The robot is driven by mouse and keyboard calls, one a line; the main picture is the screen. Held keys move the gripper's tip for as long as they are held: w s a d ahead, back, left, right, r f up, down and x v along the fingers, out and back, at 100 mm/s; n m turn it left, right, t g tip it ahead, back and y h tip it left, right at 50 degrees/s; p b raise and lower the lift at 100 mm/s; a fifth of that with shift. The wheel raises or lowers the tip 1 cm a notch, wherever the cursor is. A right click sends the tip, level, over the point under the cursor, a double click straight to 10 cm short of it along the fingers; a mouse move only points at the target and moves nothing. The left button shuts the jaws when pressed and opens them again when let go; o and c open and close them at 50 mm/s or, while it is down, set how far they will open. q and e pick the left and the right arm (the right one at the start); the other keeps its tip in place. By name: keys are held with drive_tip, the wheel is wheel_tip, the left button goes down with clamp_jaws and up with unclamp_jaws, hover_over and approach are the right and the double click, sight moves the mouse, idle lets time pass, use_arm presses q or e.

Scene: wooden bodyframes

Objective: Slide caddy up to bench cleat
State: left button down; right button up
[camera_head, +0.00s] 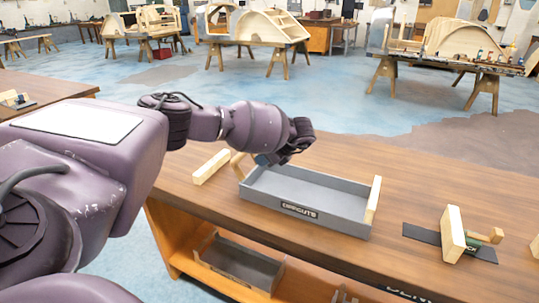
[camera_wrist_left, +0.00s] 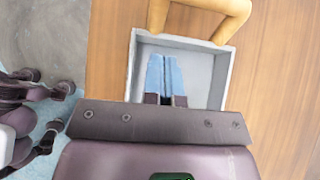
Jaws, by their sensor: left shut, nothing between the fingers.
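The caddy (camera_head: 335,217) is a long, shallow grey tray with an "OFFCUTS" label on its front wall. It sits on the wooden bench (camera_head: 300,255) with light wooden end pieces. The bench cleat appears to be the pale wooden strip (camera_head: 211,167) lying left of the caddy, with a gap between them. My left gripper (camera_head: 264,160) is at the caddy's left end, shut and empty. In the left wrist view its blue fingertips (camera_wrist_left: 165,72) overlap the caddy's inside (camera_wrist_left: 205,75); contact is unclear. A curved wooden handle (camera_wrist_left: 205,10) shows at the caddy's end. My right gripper is out of view.
Right of the caddy, a dark flat strip (camera_head: 425,234) and an upright wooden block (camera_head: 452,233) sit on the bench. A second grey tray (camera_head: 240,264) is on the shelf below. Bare bench lies behind the caddy. Trestle tables stand farther back.

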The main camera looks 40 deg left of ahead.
sight(238, 165)
use_arm(q)
drive_tip(key=a+f, duration=0.1)
drive_tip(key=a, duration=0.1)
drive_tip(key=s+a+f, duration=0.1)
drive_tip(key=a, duration=0.1)
drive_tip(key=a+f, duration=0.1)
drive_tip(key=a, duration=0.1)
drive_tip(key=shift+s+a, duration=0.3)
drive_tip(key=shift+a, duration=0.05)
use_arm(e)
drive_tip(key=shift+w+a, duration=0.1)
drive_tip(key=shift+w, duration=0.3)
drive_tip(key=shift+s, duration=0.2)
